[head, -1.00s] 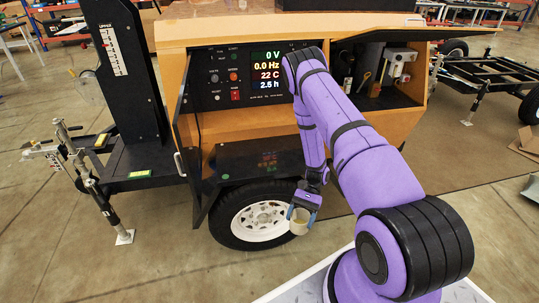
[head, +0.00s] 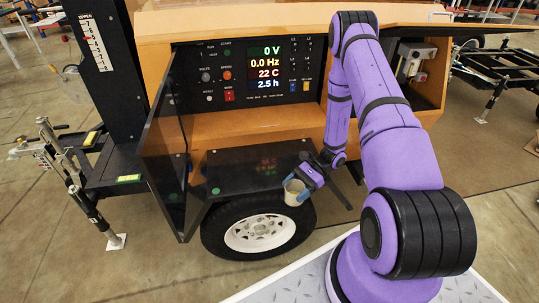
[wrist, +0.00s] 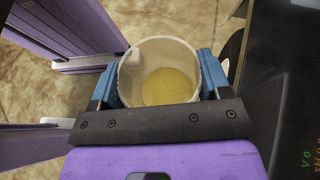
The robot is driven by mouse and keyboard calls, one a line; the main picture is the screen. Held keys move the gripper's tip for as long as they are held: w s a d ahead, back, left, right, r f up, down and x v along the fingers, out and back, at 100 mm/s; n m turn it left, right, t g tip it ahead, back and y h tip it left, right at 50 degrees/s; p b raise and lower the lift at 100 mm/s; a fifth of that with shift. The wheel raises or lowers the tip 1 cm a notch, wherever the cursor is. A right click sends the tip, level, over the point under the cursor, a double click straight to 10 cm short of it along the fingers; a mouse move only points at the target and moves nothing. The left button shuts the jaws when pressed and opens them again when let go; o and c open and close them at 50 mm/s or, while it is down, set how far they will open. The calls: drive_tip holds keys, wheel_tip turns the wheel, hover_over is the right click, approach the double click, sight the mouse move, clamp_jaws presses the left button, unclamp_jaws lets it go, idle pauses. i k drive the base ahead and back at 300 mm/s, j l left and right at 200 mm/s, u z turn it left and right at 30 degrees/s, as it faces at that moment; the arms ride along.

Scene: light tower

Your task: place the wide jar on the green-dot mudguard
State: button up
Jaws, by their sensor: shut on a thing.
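The wide jar (head: 294,191) is a pale, open-topped jar; the wrist view shows it (wrist: 158,55) upright from above, with a yellowish bottom inside. My gripper (head: 303,184) is shut on it, with a blue finger on each side of the jar in the wrist view. The jar is just off the front right part of the black mudguard (head: 250,172) in the head view. The green dot (head: 215,190) is at the mudguard's front left corner. The mudguard's top is bare apart from reflections of the display.
The tyre (head: 258,226) with a white rim is below the mudguard. An open black panel door (head: 167,175) stands at the mudguard's left. The control panel (head: 262,70) with its lit display rises behind it. The tower mast and trailer jack (head: 90,200) are further left.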

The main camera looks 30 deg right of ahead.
sight(265, 165)
drive_tip(key=i+l, duration=0.65)
drive_tip(key=l, duration=0.2)
